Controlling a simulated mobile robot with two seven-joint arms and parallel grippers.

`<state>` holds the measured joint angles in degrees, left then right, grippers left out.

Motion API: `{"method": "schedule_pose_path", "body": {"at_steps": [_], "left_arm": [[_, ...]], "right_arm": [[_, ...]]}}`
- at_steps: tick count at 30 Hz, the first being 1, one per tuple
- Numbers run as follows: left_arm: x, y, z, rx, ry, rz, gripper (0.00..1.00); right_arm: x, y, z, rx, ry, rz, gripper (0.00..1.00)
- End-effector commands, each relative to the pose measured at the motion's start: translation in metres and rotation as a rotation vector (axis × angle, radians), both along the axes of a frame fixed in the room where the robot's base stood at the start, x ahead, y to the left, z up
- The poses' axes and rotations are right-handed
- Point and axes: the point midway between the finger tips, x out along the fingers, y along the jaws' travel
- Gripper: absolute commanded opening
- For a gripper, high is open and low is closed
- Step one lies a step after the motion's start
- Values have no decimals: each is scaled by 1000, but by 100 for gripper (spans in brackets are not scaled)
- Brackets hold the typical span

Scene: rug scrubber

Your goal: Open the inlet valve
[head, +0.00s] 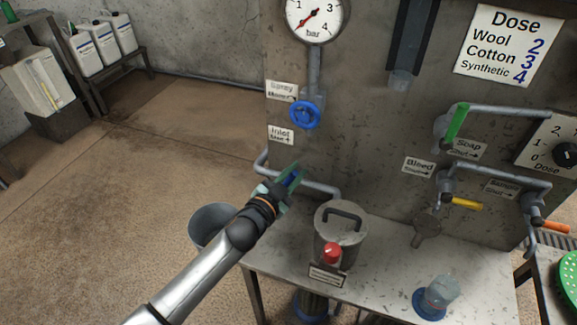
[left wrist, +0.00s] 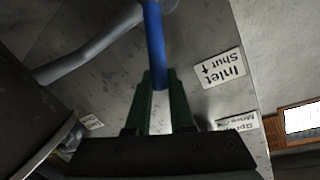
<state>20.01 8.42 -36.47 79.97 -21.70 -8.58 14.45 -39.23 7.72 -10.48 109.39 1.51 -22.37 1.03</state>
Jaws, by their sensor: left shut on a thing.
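The inlet valve's blue lever (head: 291,179) sits on the grey pipe (head: 320,188) low on the wall panel, below a label reading "Inlet" (head: 280,134). My left gripper (head: 288,177) is at this lever and hides part of it. In the left wrist view the blue lever (left wrist: 154,38) runs down between the dark green fingers (left wrist: 157,88), which are shut on its end. The label there (left wrist: 219,68) reads "Inlet Shut" with an arrow. My right gripper is not in view.
A blue round handwheel (head: 305,115) is above the lever, under a pressure gauge (head: 315,18). A lidded metal pot (head: 335,249) with a red knob stands on the bench to the right. A grey bucket (head: 207,216) is beyond my left arm. Green, yellow and orange levers are farther right.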

Motion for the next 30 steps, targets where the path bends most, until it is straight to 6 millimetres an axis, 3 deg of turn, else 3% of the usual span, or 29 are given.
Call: {"method": "schedule_pose_path", "body": {"at_steps": [9,25,26,30], "left_arm": [[-4,-11,-7,129,-40,-2,0],[-5,-13,-9,157,-49,-2,0],[-5,-13,-9,156,-48,-2,22],[-5,-12,-9,156,-49,-1,38]], "right_arm": [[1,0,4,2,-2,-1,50],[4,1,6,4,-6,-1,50],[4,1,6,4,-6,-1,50],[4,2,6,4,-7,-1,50]]}}
